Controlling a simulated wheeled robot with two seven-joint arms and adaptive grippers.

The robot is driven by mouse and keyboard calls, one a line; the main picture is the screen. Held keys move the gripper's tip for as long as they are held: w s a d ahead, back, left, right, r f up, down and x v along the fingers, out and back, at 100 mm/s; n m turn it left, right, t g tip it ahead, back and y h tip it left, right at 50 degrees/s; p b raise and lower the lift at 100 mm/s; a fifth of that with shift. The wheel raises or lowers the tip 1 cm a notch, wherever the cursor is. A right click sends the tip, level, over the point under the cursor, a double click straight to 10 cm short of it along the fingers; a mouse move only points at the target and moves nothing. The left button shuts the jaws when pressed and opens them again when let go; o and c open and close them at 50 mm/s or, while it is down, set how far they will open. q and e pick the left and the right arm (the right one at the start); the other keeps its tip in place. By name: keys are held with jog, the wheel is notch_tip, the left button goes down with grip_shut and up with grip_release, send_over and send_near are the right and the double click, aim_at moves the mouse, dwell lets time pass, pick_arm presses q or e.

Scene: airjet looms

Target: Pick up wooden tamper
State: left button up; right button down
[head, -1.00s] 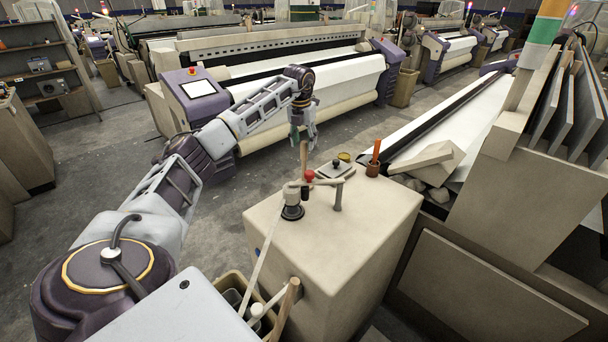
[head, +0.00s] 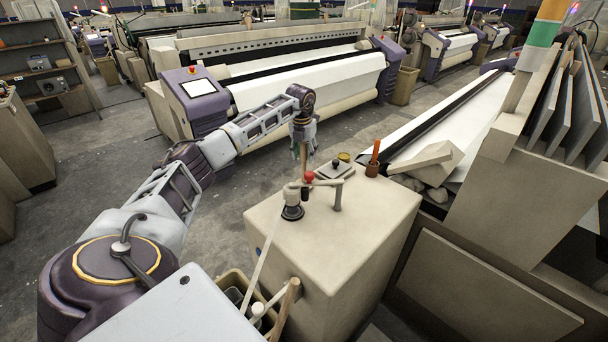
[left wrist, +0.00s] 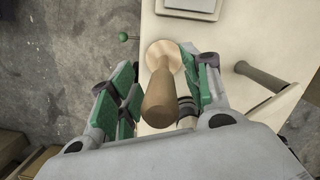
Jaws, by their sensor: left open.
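The wooden tamper (left wrist: 160,98) shows in the left wrist view as a light brown handle pointing towards the camera, with a paler round end (left wrist: 163,56) beyond it. My left gripper (left wrist: 166,82) is open, with green-padded fingers on both sides of the tamper. A gap shows on the left; on the right the fingers lie close to it, and I cannot tell whether they touch. In the head view my left gripper (head: 304,150) points down at the cabinet's far left edge, and the slim tamper (head: 303,154) is partly hidden by it. My right gripper is not in view.
The beige cabinet (head: 327,238) holds a red-knobbed device (head: 292,211), a post (head: 337,196), a flat plate (head: 336,170) and a brown cup (head: 372,170). A bin with rods (head: 230,281) stands at its front left. A loom (head: 300,85) stands behind.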

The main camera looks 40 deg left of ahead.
pick_arm(q)
grip_shut()
dwell(0.4)
jog(key=shift+r, duration=0.15)
jog(key=shift+r, duration=0.35)
notch_tip(320, 180, up, 17)
jog(key=b, duration=0.2)
dwell(0.5)
dwell(0.6)
